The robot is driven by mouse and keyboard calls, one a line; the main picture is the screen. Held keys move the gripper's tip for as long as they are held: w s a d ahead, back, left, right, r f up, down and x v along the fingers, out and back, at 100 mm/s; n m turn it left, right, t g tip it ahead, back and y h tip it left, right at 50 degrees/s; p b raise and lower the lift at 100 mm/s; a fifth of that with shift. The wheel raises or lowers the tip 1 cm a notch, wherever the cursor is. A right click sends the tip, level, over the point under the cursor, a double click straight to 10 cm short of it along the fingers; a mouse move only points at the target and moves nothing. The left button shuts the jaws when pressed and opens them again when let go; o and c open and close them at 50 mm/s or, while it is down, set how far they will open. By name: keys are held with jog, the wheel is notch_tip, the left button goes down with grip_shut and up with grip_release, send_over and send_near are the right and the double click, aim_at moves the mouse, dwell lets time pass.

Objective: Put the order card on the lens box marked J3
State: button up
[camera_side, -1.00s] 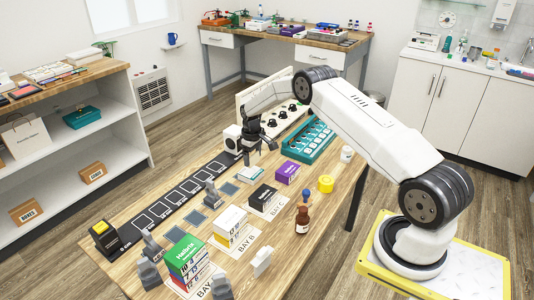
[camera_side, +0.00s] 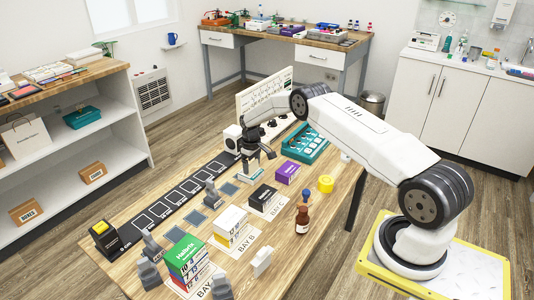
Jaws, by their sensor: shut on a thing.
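My gripper (camera_side: 252,170) is low over the far part of the wooden table, beyond the boxes. It is shut on a small pale and teal thing, too small to identify surely as the order card. Lens boxes stand in labelled bays: a green-topped stack (camera_side: 188,257) at the near end, a white-topped stack (camera_side: 231,222) with yellow lower down at Bay B, and a black box (camera_side: 263,196) at Bay C. A purple box (camera_side: 287,172) stands farther back. I cannot read which box is marked J3.
A black strip with white outlined squares (camera_side: 172,197) runs along the left. A teal tray (camera_side: 317,146) lies right of my gripper.

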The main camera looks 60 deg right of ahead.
jog(key=shift+f, duration=0.15)
jog(key=o, duration=0.9)
notch_tip(320, 180, up, 12)
jog(key=shift+r, duration=0.15)
dwell(0.5)
